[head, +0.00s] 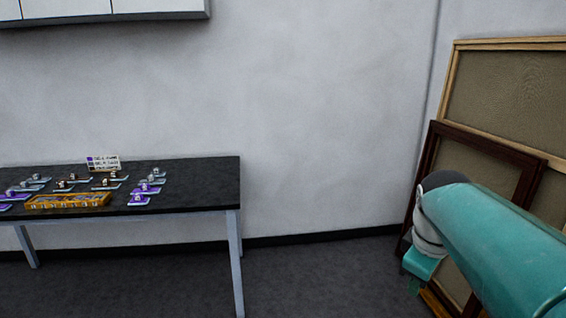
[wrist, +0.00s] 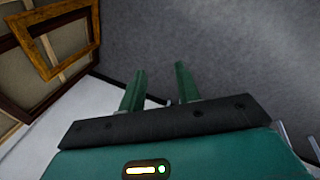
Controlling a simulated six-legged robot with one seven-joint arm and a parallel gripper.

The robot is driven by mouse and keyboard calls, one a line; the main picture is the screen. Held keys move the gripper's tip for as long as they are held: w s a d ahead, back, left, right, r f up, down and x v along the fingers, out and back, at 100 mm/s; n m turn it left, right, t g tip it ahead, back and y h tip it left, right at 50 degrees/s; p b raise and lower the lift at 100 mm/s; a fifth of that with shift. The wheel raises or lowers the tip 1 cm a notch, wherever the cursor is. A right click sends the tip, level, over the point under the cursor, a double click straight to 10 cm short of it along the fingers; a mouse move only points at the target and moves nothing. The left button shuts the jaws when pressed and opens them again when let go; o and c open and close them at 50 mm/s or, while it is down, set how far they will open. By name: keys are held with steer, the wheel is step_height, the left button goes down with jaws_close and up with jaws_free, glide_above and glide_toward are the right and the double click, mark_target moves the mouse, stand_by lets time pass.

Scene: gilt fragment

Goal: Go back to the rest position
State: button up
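My gripper (wrist: 158,88) shows in the wrist view with its two green fingers apart and nothing between them. In the head view my teal arm reaches in from the lower right, in front of the leaning frames. The gripper's fingers cannot be made out clearly there. The arm is well to the right of the black table (head: 190,178) and touches nothing that I can see.
On the table are an orange tray (head: 68,208), a small sign (head: 103,163) and several small items on white and purple cards. A dark red frame (head: 490,148) and a larger wooden frame (head: 510,44) lean at the right wall. The floor (head: 320,275) between is clear.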

steer(key=s+a+f+m+t+y, duration=0.1)
steer(key=s+a+f+m, duration=0.2)
steer(key=s+a, duration=0.3)
steer(key=s+a+f+m+t, duration=0.1)
steer(key=s+a+f+m, duration=0.2)
steer(key=s+a+m, duration=0.1)
steer(key=s+a, duration=0.1)
steer(key=a, duration=0.1)
steer(key=shift+s+a+m+y, duration=0.3)
steer(key=shift+s+a+y, duration=0.05)
steer(key=shift+s+y, duration=0.05)
